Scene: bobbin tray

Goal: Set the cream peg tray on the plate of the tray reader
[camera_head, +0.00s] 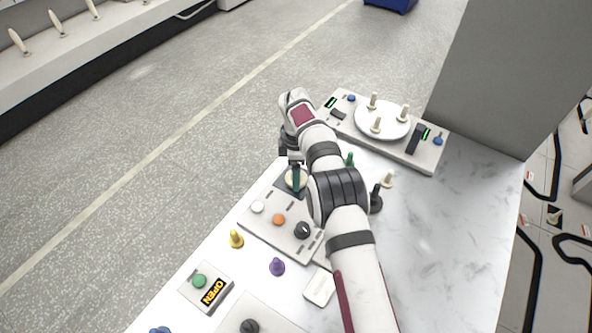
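A round white disc (383,120) with three upright cream pegs lies on a long pale panel (432,160) at the back right. The panel has small green displays, and I take it for the tray reader. I cannot tell whether the disc is its plate or a tray on it. My gripper (294,160) points down at the left of my arm, well to the left of the disc. A dark teal upright piece (296,181) shows at its tips, over a small round cream piece (289,180) on a dark square. Whether the fingers grip anything is unclear.
A button panel (268,236) lies below my gripper. A yellow peg (236,240), a purple peg (277,267), a white block (319,287) and an OPEN sign (213,291) lie nearer. A cream peg (387,180) stands right of my arm. The right tabletop is clear; a grey wall (505,75) rises behind.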

